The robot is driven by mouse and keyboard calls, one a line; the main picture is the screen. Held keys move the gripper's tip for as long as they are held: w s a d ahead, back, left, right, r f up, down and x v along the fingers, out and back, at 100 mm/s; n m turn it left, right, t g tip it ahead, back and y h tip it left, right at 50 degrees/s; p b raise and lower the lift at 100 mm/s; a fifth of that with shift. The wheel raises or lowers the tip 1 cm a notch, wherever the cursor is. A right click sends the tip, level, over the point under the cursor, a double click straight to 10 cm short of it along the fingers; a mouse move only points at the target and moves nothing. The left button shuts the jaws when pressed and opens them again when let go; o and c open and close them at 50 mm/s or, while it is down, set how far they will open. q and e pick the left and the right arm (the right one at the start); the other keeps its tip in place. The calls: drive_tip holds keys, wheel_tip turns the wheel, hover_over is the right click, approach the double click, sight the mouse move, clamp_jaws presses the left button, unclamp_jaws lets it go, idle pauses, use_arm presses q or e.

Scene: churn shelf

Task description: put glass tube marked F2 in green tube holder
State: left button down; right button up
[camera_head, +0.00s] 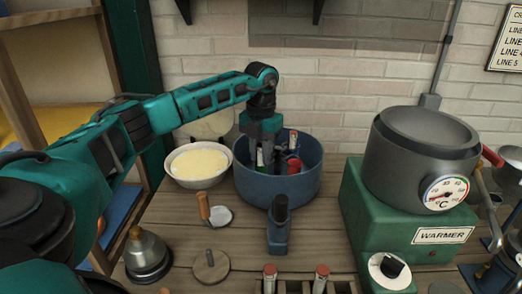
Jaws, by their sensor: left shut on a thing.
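My left gripper (263,150) reaches down into a blue pot (258,192) from above. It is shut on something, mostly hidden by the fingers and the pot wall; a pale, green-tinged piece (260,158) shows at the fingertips. Red-capped pieces (294,163) stand in the pot just right of the gripper. No F2 mark can be read on any tube, and I cannot make out a green tube holder. My right gripper is not in view.
A white bowl of yellow stuff (199,163) stands left of the pot. A wooden-handled tool (206,207), a round wooden lid (210,266) and a metal bell-shaped thing (147,252) lie at front left.

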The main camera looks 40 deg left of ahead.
use_arm(q)
drive_tip(key=shift+f, duration=0.2)
drive_tip(key=c, duration=0.6)
unclamp_jaws()
drive_tip(key=shift+o, duration=0.2)
drive_tip(key=shift+r, duration=0.15)
drive_tip(key=shift+r+p, duration=0.85)
drive_tip(key=shift+r, duration=3.7)
